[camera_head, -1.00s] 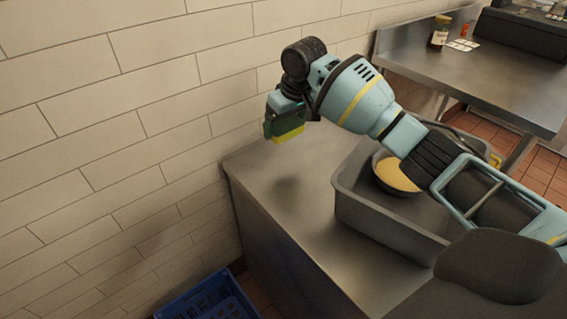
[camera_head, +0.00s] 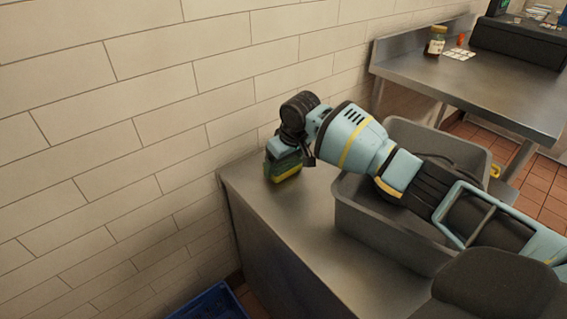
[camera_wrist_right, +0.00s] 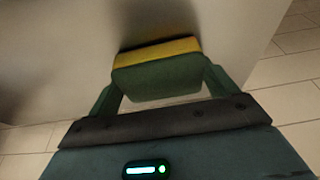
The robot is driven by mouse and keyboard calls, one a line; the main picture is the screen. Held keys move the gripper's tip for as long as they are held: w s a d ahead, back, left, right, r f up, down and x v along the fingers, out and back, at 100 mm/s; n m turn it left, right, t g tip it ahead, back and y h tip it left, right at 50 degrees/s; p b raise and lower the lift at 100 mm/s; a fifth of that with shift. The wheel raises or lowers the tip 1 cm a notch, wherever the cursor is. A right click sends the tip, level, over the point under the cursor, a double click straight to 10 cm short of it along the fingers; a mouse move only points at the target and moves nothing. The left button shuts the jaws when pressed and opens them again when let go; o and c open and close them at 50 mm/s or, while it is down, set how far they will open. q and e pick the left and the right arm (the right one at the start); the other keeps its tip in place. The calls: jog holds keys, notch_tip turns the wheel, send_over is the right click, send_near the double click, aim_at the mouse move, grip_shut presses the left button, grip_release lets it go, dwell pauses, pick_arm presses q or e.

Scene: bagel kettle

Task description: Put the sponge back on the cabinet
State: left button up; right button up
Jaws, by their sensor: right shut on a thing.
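The sponge (camera_head: 287,174), green with a yellow layer, is between the fingers of my right gripper (camera_head: 283,160) in the head view. In the right wrist view the sponge (camera_wrist_right: 158,76) sits across the fingertips, its yellow side facing the grey metal surface, with a dark shadow along that edge. The cabinet (camera_head: 305,215) is the steel-topped unit against the tiled wall. The sponge is low over the cabinet top's back left corner; I cannot tell whether it touches. My left gripper is not in view.
A grey tub (camera_head: 375,220) stands on the cabinet to the right, partly under my right arm. A blue crate (camera_head: 212,303) is on the floor at lower left. A steel table (camera_head: 455,85) with a jar (camera_head: 436,42) stands at the back right. The cabinet top's front left is clear.

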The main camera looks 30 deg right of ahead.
jog(key=shift+f, duration=0.1)
jog(key=o, duration=0.7)
jog(key=shift+r, duration=0.25)
jog(key=p+v, duration=0.2)
jog(key=v, duration=0.9)
jog(key=shift+s+r, duration=0.15)
jog(key=shift+r, duration=0.2)
